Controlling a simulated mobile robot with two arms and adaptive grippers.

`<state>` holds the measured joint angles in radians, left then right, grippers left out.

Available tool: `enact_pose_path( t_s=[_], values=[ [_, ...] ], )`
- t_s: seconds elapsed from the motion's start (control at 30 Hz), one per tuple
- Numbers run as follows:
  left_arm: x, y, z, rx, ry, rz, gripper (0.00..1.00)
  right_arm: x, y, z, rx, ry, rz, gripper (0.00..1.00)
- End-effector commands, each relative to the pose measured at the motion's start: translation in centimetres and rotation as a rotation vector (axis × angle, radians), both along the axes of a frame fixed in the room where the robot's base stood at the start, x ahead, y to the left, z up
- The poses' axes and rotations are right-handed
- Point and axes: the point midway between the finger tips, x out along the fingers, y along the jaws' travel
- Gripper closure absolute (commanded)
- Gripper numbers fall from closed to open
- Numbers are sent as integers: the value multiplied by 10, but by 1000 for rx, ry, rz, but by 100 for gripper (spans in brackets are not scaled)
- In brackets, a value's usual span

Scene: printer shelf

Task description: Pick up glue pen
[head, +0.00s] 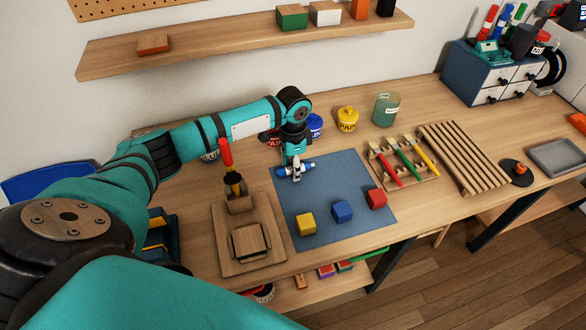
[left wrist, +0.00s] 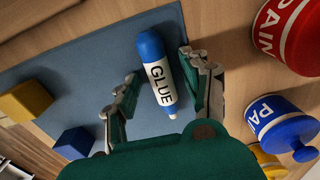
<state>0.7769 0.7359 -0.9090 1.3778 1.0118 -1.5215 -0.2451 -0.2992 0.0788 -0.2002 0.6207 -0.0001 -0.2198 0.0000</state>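The glue pen (left wrist: 158,72) has a blue cap, a white body marked GLUE and a white tip at the other end. It lies on the blue-grey mat (head: 328,181) near its far left part; in the head view the pen (head: 308,167) shows partly behind my gripper. My left gripper (head: 293,172) is directly over it, pointing down. In the left wrist view the left gripper (left wrist: 160,68) is open, one finger on each side of the pen. My right gripper is not in view.
Yellow (head: 306,224), blue (head: 342,211) and red (head: 376,198) cubes sit on the mat's near side. Paint pots, including a red one (left wrist: 285,35) and a blue one (left wrist: 280,125), stand just behind. A wooden stand (head: 238,200) is left; a rack of coloured tools (head: 402,163) is right.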

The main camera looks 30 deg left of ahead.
Motion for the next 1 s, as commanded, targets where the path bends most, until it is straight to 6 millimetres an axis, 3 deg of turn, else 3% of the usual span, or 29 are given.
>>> enact_pose_path(
  t_s=[0.03,0.33,0.67,1.0],
  values=[
    [0,0,0,0,0,0,62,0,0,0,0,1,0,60],
    [0,0,1,0,0,0,100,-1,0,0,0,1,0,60],
    [1,0,5,0,-1,1,100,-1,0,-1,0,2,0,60],
    [1,0,66,-1,-4,0,100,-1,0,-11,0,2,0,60]
  ],
)
